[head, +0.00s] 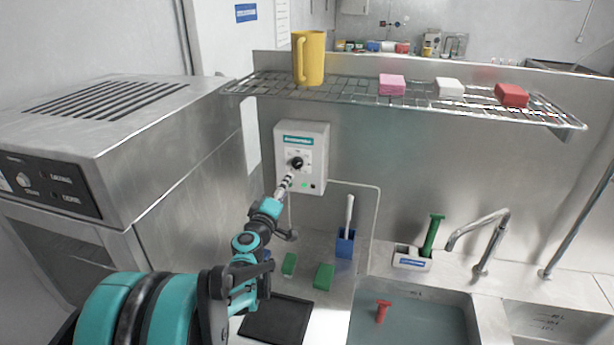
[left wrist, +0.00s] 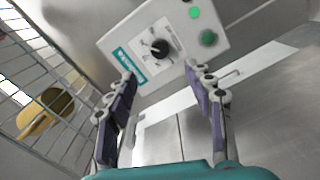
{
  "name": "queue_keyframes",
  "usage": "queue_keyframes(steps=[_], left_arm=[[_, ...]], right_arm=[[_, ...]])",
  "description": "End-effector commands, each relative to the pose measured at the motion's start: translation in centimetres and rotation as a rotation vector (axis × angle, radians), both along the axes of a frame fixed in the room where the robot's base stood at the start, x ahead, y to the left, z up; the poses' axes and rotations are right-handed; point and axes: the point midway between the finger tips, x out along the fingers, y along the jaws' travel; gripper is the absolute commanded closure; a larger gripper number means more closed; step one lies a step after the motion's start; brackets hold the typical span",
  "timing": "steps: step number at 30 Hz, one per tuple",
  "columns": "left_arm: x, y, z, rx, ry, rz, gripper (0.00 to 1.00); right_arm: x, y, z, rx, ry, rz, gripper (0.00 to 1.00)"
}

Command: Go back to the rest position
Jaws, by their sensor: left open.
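My left arm comes in from the lower left of the head view. My left gripper (head: 287,182) is just in front of the lower part of a wall-mounted control box (head: 317,140), which has a black knob (head: 297,163). In the left wrist view my left gripper (left wrist: 160,80) has its two fingers wide apart with nothing between them. The control box (left wrist: 215,25) and its knob (left wrist: 160,48) lie beyond the fingertips, with a gap visible. A green light (head: 304,184) shows low on the box. My right gripper is in neither view.
A wire shelf (head: 350,92) above the box holds a yellow jug (head: 309,58) and several sponges. A steel oven (head: 170,180) stands close at left. Below are a blue holder (head: 345,245), green sponges (head: 324,277), a dark mat (head: 277,320) and a water-filled sink (head: 425,320).

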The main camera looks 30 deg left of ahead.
Motion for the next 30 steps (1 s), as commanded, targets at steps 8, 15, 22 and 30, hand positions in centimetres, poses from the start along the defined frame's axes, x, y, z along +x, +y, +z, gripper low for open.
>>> queue_keyframes(steps=[8,15,22,30], left_arm=[[-0.1,-1.9,0.0,0.031,0.021,-0.038,0.47],[-3.9,-16.2,-2.5,0.307,0.237,-0.359,0.47],[-14.6,-26.0,-10.6,0.654,0.582,-0.660,0.47],[-24.9,-25.7,-17.6,0.951,0.903,-0.764,0.47]], right_arm=[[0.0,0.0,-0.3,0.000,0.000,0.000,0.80],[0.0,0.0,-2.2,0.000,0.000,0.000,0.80],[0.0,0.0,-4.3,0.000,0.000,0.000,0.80],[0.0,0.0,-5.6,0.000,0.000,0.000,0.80]])
